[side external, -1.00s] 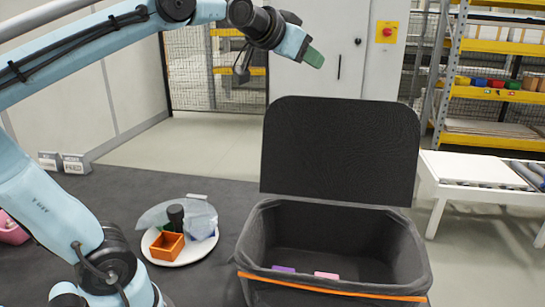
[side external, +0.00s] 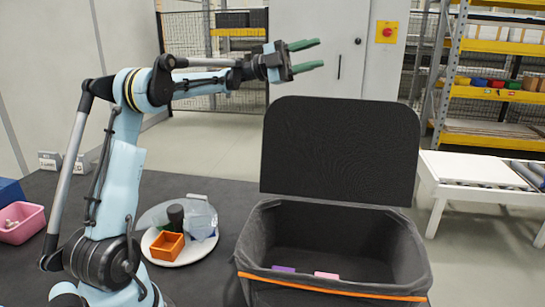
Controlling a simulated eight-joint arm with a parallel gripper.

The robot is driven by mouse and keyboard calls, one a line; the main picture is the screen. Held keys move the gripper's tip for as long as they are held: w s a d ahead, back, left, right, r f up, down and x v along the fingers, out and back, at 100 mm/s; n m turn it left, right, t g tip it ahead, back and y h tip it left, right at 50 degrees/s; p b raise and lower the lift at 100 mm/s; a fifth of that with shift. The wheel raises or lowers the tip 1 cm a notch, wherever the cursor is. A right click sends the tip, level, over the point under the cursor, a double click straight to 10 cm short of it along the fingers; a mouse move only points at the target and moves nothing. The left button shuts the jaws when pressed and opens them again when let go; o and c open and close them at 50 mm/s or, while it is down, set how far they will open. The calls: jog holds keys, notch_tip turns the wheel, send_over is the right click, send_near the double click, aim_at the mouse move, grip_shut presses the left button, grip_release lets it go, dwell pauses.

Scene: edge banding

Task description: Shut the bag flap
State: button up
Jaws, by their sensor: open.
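The dark grey bag (side external: 258,230) stands at the right front, its mouth open toward the camera. Its black flap (side external: 341,150) stands upright along the back edge of the bag. A purple piece (side external: 283,268) and a pink piece (side external: 326,275) show at the bag's front inner edge; the rest of its inside looks dark and empty. My gripper (side external: 313,55) is open, with its two green fingers apart and pointing right. In the picture it is above the flap's upper left edge, apart from it, with nothing between the fingers.
A round white tray (side external: 165,259) left of the bag holds an orange box (side external: 167,245), a dark cylinder (side external: 176,216) and a clear container (side external: 200,219). A pink bin (side external: 22,224) stands at the far left. A white roller conveyor (side external: 470,172) is at the right.

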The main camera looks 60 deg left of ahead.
aim_at(334, 109)
jog(key=s+a+f+m+g+h, duration=0.1)
jog(key=s+f+g, duration=0.15)
jog(key=f, duration=0.35)
jog(key=s+a+f+m+g, duration=0.1)
jog(key=s+f+m+g, duration=0.15)
jog(key=f, duration=0.35)
jog(key=shift+n+g, duration=0.3)
jog(key=shift+n, duration=0.05)
jog(key=x, duration=1.2)
jog(key=shift+w+f, duration=0.25)
jog(key=shift+w, duration=0.1)
grip_shut()
